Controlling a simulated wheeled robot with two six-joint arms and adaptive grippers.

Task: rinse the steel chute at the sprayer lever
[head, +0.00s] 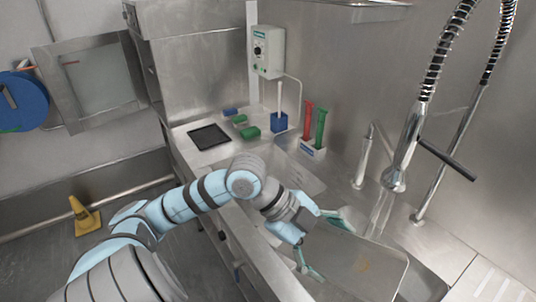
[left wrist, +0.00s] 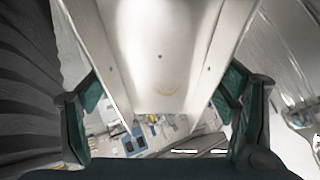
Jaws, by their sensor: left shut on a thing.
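The steel chute (head: 345,262) is a broad, shiny metal trough held tilted over the sink, with a yellowish stain on its inner face. My left gripper (head: 328,246) is shut on the chute, with a teal finger at each side. In the left wrist view the chute (left wrist: 160,45) runs between the fingers of my left gripper (left wrist: 163,105), and the curved stain shows near its lower end. The sprayer head (head: 396,178) hangs above and to the right of the chute, with its dark lever (head: 447,160) sticking out right. Pale streaks show below the head; I cannot tell whether they are water.
A steel faucet (head: 364,155) stands behind the chute. A rack with red and green tubes (head: 312,148), a blue holder (head: 279,122) and green sponges (head: 250,132) are on the counter. A yellow cone (head: 84,218) stands on the floor at left.

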